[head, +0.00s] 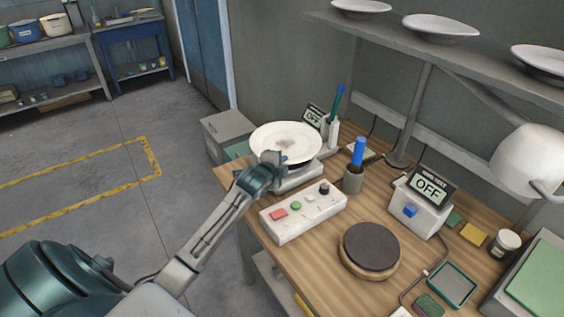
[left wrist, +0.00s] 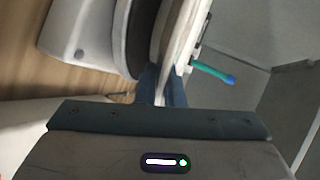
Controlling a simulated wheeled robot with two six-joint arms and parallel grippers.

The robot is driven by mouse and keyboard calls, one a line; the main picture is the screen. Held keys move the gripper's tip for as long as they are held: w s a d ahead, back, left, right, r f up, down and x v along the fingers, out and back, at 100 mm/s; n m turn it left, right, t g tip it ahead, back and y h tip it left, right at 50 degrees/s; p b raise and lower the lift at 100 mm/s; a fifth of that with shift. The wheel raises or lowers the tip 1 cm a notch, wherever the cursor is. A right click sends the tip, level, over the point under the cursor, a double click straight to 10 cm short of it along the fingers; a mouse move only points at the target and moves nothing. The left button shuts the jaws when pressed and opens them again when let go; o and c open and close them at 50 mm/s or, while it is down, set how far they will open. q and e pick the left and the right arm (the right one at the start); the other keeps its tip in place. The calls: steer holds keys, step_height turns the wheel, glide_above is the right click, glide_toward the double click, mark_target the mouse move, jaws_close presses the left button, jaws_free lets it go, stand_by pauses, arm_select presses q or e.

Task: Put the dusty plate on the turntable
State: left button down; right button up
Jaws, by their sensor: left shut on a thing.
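The dusty plate (head: 288,136) is white and round, with grey-brown smudges in its middle. My left gripper (head: 272,160) is shut on its near rim. In the left wrist view the fingers (left wrist: 163,85) meet the edge of the plate (left wrist: 183,35). The plate is roughly level over a low white device (head: 301,178) at the bench's back left corner. In the wrist view a dark round disc (left wrist: 139,35) lies between plate and device; whether the plate touches it, I cannot tell. Another dark disc on a wooden base (head: 370,247) stands mid-bench. My right gripper is out of view.
A white button box (head: 302,212) stands close in front of the plate. A cup with a blue-handled tool (head: 354,178) is to the right. Two displays read OFF, one on a white box (head: 415,208). A shelf (head: 440,62) with plates overhangs the back.

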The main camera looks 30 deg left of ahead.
arm_select(q)
steer(key=shift+f, duration=0.35)
steer(key=c, duration=1.8)
jaws_free()
steer(key=shift+f, duration=0.2)
steer(key=shift+r, duration=0.2)
steer(key=shift+s+d, duration=0.1)
steer(key=shift+s, duration=0.15)
steer(key=shift+b+v, duration=1.3)
steer(key=shift+v, duration=4.5)
